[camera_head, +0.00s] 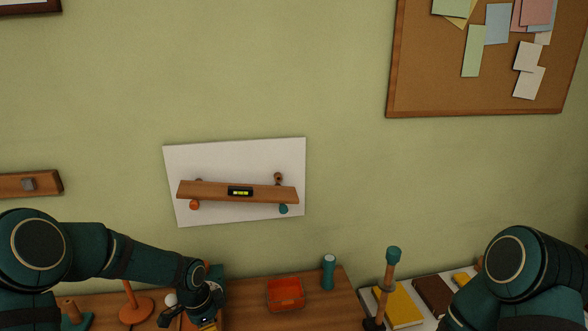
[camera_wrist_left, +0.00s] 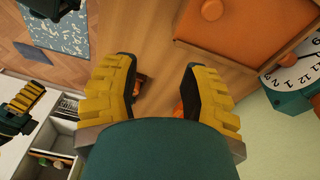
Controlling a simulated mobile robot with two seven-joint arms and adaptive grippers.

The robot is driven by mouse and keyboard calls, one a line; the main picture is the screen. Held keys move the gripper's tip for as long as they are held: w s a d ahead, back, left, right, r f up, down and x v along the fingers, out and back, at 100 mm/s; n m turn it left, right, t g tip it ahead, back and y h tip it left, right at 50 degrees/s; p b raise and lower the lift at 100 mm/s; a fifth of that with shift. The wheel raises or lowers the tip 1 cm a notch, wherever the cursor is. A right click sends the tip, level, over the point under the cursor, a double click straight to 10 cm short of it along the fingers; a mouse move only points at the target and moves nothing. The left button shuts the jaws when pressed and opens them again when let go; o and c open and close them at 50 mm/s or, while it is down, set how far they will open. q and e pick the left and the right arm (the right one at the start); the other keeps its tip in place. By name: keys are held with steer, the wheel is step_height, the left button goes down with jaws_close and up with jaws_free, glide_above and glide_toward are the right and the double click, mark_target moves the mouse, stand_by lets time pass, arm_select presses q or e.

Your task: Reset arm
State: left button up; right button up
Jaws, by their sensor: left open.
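My left arm comes in from the left in the head view and bends down over the wooden table (camera_head: 240,310). My left gripper (camera_head: 208,324) is at the bottom edge there, mostly cut off. In the left wrist view the two yellow ridged fingers of the left gripper (camera_wrist_left: 160,90) are spread apart with nothing held between them, above a wooden surface. My right arm (camera_head: 510,270) is at the lower right in the head view, its gripper out of that frame. A yellow ridged gripper, apparently my right gripper (camera_wrist_left: 22,105), shows partly at the left wrist view's left edge.
On the table are an orange tray (camera_head: 286,294), a teal cylinder (camera_head: 328,272) and an orange stand (camera_head: 135,308). A teal-topped post (camera_head: 391,270) and yellow book (camera_head: 400,306) are right. A level (camera_head: 240,191) sits on a wall-mounted board (camera_head: 211,191). A clock (camera_wrist_left: 297,70) is close right.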

arm_select(q)
steer(key=s+d+f+n+h, duration=0.1)
steer(key=s+d+f+n, duration=0.4)
steer(key=s, duration=0.4)
steer(key=s+d+f+n+t+h, duration=0.1)
steer(key=s+d+f+n, duration=0.5)
steer(key=s+d+n, duration=0.2)
steer(key=shift+s+f+n+t+b, duration=0.3)
steer(key=shift+s+n+b, duration=0.1)
steer(key=shift+n, duration=0.3)
